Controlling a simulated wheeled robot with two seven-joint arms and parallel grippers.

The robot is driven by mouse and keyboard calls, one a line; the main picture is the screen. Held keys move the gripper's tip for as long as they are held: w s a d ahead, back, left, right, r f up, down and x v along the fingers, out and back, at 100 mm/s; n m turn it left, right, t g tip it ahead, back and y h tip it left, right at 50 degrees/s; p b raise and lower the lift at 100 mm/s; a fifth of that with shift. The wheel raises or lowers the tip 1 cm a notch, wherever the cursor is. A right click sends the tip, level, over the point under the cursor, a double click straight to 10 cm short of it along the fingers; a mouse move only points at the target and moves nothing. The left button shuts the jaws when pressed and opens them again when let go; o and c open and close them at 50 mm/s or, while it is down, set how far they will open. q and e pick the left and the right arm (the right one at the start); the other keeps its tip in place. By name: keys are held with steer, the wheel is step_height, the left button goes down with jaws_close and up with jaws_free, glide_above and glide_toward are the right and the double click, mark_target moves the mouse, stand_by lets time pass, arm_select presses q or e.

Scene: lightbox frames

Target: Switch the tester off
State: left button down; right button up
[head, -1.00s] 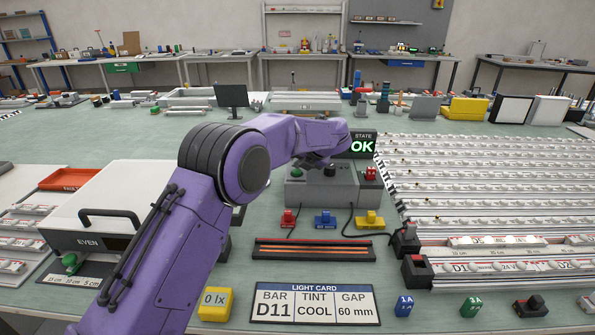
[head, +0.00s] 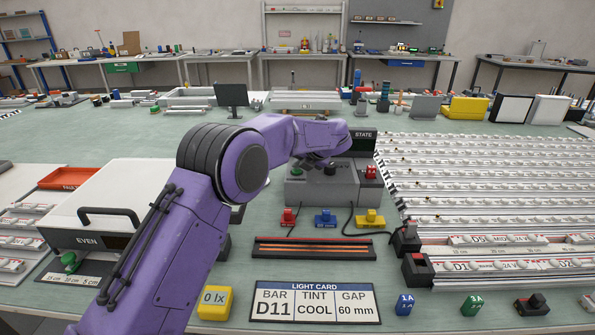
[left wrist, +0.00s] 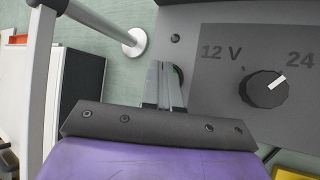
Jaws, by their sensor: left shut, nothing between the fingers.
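The tester (head: 335,192) is a grey box on the bench, in the middle of the head view. On its top are a green button (head: 296,173), a black knob (head: 330,171) and a red part (head: 371,172). Its STATE display (head: 363,146) is dark below the label. My left gripper (left wrist: 170,75) is shut and empty, with its fingers at the green button, which they mostly hide in the left wrist view; contact cannot be made out. The knob (left wrist: 265,88) there points toward 24. My right gripper is not in view.
Red, blue and yellow plugs (head: 325,219) lie before the tester, with a slotted rail (head: 313,249) and the light card (head: 314,303). A white lidded box (head: 120,200) stands left. Rows of light bars (head: 490,190) fill the right. A post (left wrist: 45,80) stands close to my left gripper.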

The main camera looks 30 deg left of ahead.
mark_target(299, 171)
arm_select(q)
steer(key=shift+f, duration=0.15)
steer(key=shift+r+p, duration=0.35)
step_height(299, 171, up, 6)
steer(key=p, duration=0.4)
steer(key=shift+r+p, duration=0.15)
steer(key=shift+p, duration=0.2)
